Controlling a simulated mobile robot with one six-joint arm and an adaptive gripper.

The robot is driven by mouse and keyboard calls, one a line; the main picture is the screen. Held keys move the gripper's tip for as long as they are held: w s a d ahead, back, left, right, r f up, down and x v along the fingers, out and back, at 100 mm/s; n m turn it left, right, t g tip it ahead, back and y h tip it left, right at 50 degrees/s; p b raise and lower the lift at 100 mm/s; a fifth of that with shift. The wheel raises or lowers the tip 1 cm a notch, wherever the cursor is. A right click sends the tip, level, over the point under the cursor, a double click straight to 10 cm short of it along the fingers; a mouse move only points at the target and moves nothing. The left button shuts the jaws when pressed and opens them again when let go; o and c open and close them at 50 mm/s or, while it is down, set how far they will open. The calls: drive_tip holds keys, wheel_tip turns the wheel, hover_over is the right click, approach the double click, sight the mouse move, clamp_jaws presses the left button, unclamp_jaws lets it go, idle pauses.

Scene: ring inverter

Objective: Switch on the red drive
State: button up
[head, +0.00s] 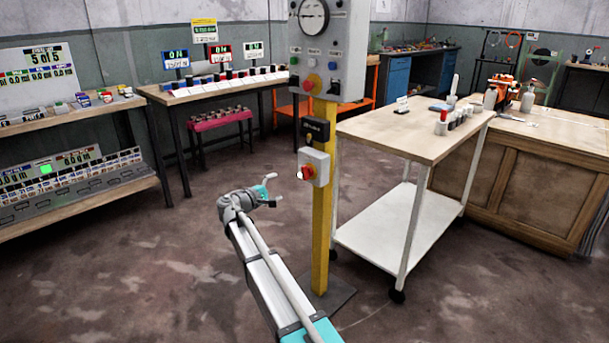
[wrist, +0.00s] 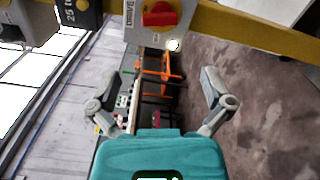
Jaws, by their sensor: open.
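A grey switch box with a red rotary knob (head: 306,172) is on the yellow post (head: 322,225). The knob also shows at the top of the wrist view (wrist: 160,14), close ahead of my gripper. My gripper (head: 270,191) is just left of and below the box in the head view. In the wrist view its two fingers (wrist: 160,78) are spread wide with nothing between them. It appears apart from the knob. Which item is the red drive is not clear.
Above the box are a dark box (head: 314,131) and a grey panel with a gauge and buttons (head: 327,62). A white-shelved cart (head: 405,135) stands to the right of the post. The back bench (head: 225,85) holds small units. Floor left of my arm is clear.

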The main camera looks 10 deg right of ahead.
sight(303, 174)
drive_tip(key=x, duration=1.3)
drive_tip(key=shift+w+d, duration=0.15)
drive_tip(key=shift+d, duration=0.05)
drive_tip(key=c, duration=1)
drive_tip(key=shift+m, duration=1.6)
drive_tip(key=o, duration=1)
